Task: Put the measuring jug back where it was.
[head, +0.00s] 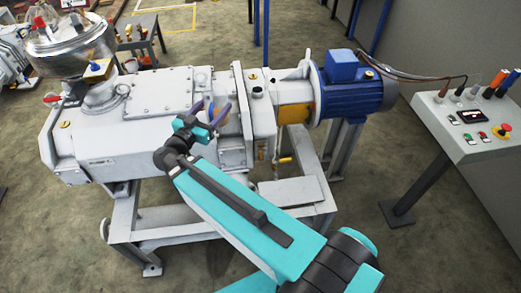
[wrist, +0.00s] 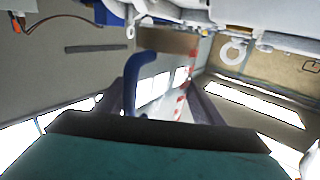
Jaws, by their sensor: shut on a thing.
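My gripper (head: 217,107) is over the front of the grey pump housing (head: 160,95), and its turquoise arm comes in from the lower right. In the wrist view my gripper's two dark fingers point away from the camera, with a curved blue piece (wrist: 143,68) at the left finger. This blue piece looks like the handle of the measuring jug, and the gripper is shut on it. The jug's body is not clear in either view. I cannot tell whether the red and white marks beyond the fingers belong to it.
A blue motor (head: 350,88) sits at the pump's right end. A steel vessel with a glass top (head: 70,45) stands at its left. A control panel (head: 470,118) on a post is at the right. A small table (head: 140,40) with fittings stands behind. Floor is open at front left.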

